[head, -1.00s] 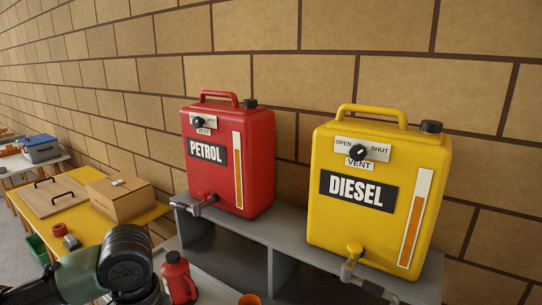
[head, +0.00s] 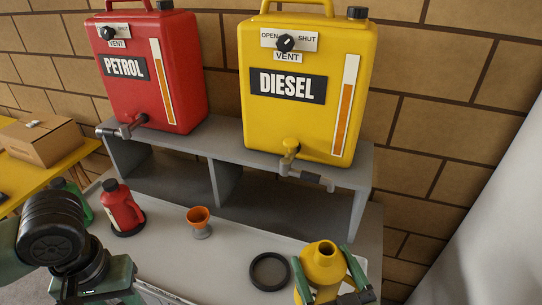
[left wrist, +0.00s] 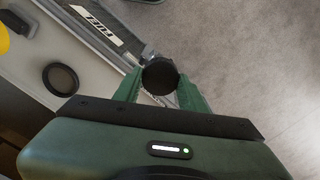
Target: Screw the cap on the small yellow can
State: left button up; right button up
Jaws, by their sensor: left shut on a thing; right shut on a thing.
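The small yellow can (head: 324,263) stands at the front right of the bench in the head view. Its neck is uncapped and faces up. My right gripper (head: 331,290) is shut around the can's body, one green finger on each side. A round black cap (left wrist: 160,75) is between the fingertips of my left gripper (left wrist: 160,84) in the left wrist view, held clear of the can. In the head view my left arm is at the lower left, and its fingertips and the cap are out of frame.
A black ring (head: 269,271) lies left of the can. An orange funnel cup (head: 198,221) and a red can (head: 121,207) stand farther left. Behind, a grey shelf (head: 229,180) bears the red petrol tank (head: 150,68) and yellow diesel tank (head: 300,120). Bench between funnel and ring is clear.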

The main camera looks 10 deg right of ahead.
jog(key=shift+r, duration=0.15)
jog(key=w+a+n+g+y, duration=0.2)
jog(key=w+a+n+y, duration=0.1)
jog(key=a, duration=0.4)
jog(key=w+a+r+n+g+y, duration=0.1)
jog(key=w+a+n+g+y, duration=0.1)
jog(key=a+n+y, duration=0.3)
jog(key=shift+w+a+y, duration=0.5)
jog(key=shift+a+y, duration=0.5)
jog(key=shift+y, duration=0.8)
pick_arm(q)
jog(key=w+d+r, duration=0.2)
jog(key=d+r, duration=0.3)
jog(key=d, duration=0.3)
jog(key=w+d+r, duration=0.2)
jog(key=d+r, duration=0.2)
jog(key=d, duration=0.4)
jog(key=w+d+r+n, duration=0.1)
jog(key=w+d+r, duration=0.2)
jog(key=d+r, duration=0.2)
jog(key=d, duration=0.3)
jog(key=shift+r, duration=0.35)
jog(key=shift+a, duration=0.1)
